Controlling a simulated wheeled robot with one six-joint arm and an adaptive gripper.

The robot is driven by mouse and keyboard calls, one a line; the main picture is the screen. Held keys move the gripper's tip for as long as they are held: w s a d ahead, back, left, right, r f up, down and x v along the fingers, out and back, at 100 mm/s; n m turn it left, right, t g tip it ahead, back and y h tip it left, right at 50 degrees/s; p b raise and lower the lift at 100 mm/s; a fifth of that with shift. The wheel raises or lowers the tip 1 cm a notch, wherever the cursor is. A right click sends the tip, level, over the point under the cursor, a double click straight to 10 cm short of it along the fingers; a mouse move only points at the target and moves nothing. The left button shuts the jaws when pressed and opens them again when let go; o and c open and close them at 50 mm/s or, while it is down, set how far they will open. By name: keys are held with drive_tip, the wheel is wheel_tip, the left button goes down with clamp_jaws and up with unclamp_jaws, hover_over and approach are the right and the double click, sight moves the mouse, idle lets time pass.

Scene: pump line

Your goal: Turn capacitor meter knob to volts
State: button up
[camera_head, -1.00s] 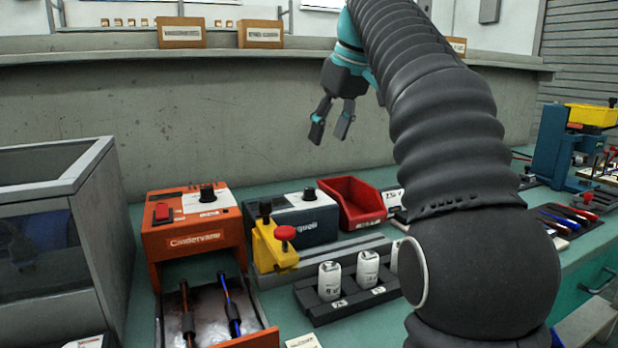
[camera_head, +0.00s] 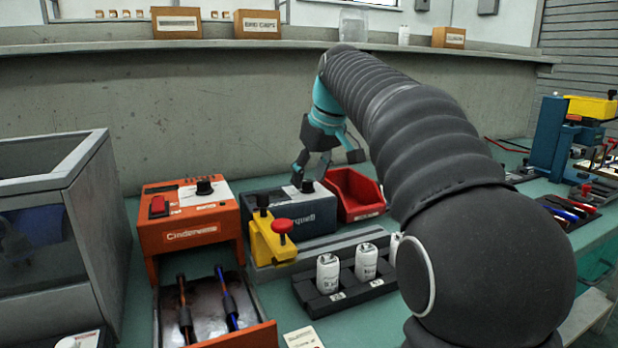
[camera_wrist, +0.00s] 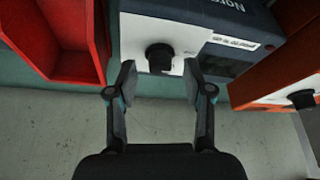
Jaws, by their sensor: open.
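A dark blue meter (camera_head: 290,214) with a white top panel and a black knob (camera_head: 307,186) stands at the back of the bench. My gripper (camera_head: 312,168) is above it, pointing down. In the wrist view the black knob (camera_wrist: 158,57) stands on the white panel, just beyond and between the open fingertips (camera_wrist: 160,78). No contact shows. The knob's pointer and the dial marks cannot be read. An orange meter (camera_head: 190,232) with its own black knob (camera_head: 204,186) and a red switch stands to the left. Neither meter's brand label names it as the capacitor meter.
A red bin (camera_head: 352,196) is right beside the blue meter. White capacitors (camera_head: 328,272) sit in a black rack. A grey-framed case (camera_head: 90,240) stands at left. The wall is close behind.

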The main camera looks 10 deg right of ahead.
drive_tip(key=shift+w+f, duration=0.2)
drive_tip(key=shift+f, duration=0.3)
clamp_jaws()
drive_tip(key=shift+a+m, duration=0.1)
drive_tip(key=shift+m, duration=0.2)
drive_tip(key=m+h, duration=0.1)
drive_tip(key=m, duration=0.2)
drive_tip(key=shift+a+m+h, duration=0.1)
drive_tip(key=shift+m+h, duration=1)
drive_tip(key=shift+m, duration=1.4)
